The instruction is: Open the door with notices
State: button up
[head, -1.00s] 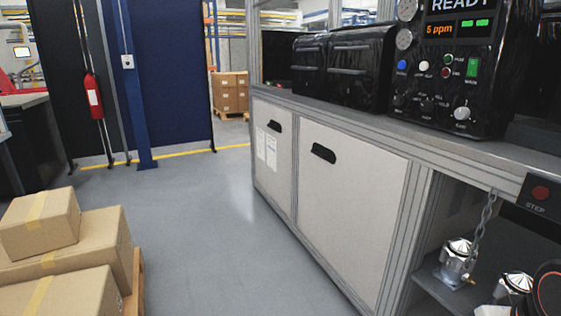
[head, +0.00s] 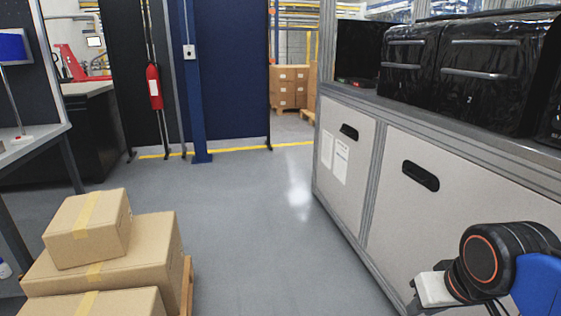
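The door with notices (head: 339,187) is the far light-grey panel on the front of the workbench, right of the middle. Two white sheets (head: 334,155) are fixed to its left part, and a black oval handle slot (head: 349,132) sits near its top. The door lies flush in its frame, shut. A second grey door (head: 424,221) without notices stands to its right, nearer to me, with its own black slot (head: 420,176). Part of my arm shows at the lower right, in front of the second door. My gripper's fingers cannot be made out.
Stacked cardboard boxes (head: 108,253) on a wooden pallet stand at the lower left. Grey floor (head: 251,227) is clear between them and the workbench. A dark-blue partition (head: 234,79) and a red extinguisher (head: 154,86) are farther back. Black-wrapped units (head: 489,67) sit on the bench top.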

aim_at(346, 133)
jog(key=i+u, duration=0.15)
jog(key=i, duration=1.6)
jog(key=i+j+z, duration=0.15)
jog(key=i, duration=0.3)
jog(key=i+z, duration=0.15)
jog(key=i, duration=0.25)
jog(key=i+j+z, duration=0.15)
jog(key=i, duration=0.3)
jog(key=j, duration=0.1)
